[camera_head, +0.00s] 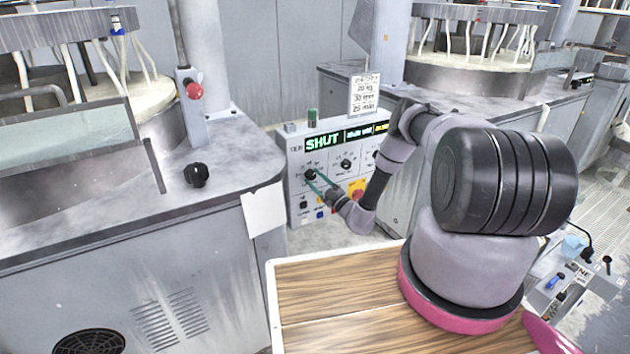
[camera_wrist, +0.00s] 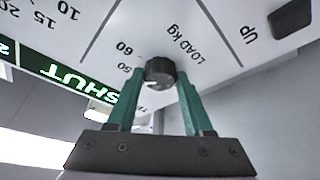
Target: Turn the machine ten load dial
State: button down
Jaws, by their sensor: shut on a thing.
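The load dial (camera_wrist: 159,73) is a dark round knob on a pale panel, with "LOAD kg" and numbers such as 50 and 60 printed around it in the wrist view. In the head view the dial (camera_head: 310,174) is at the upper left of the control panel (camera_head: 296,205). My gripper (camera_wrist: 160,85) has green fingers, one on each side of the dial, shut on it. In the head view my gripper (camera_head: 313,178) reaches the panel from the lower right. The dial's pointer mark is not clear to me.
A green "SHUT" display (camera_head: 322,142) is above the dial. Another black knob (camera_head: 346,164) and a red-and-yellow button (camera_head: 357,189) are to its right. A grey machine with a black knob (camera_head: 196,175) stands left. A card (camera_head: 364,94) stands above the panel.

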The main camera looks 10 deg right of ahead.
jog(key=n+g, duration=0.1)
jog(key=n, duration=0.2)
jog(key=n+g, duration=0.1)
jog(key=n, duration=0.2)
jog(key=shift+d+r+g+y, duration=0.2)
jog(key=shift+g+y, duration=0.1)
jog(key=shift+y, duration=0.1)
jog(key=n, duration=0.2)
jog(key=n+g, duration=0.1)
jog(key=n, duration=0.1)
jog(key=n+g+h, duration=0.1)
jog(key=n, duration=0.1)
jog(key=shift+r+n, duration=0.25)
jog(key=shift+n, duration=0.15)
jog(key=n+h, duration=0.1)
jog(key=n, duration=0.1)
jog(key=n+g+h, duration=0.1)
jog(key=n, duration=0.2)
jog(key=shift+a+r+h, duration=0.15)
jog(key=shift+r+h, duration=0.05)
jog(key=shift+h, duration=0.1)
jog(key=n+h, duration=0.1)
jog(key=n, duration=0.1)
jog(key=n+h, duration=0.1)
jog(key=shift+s+a+n+h, duration=0.1)
jog(key=shift+a+n+h, duration=0.05)
jog(key=shift+n+h, duration=0.2)
jog(key=shift+c, duration=1.5)
grip_release()
jog(key=shift+r, duration=0.1)
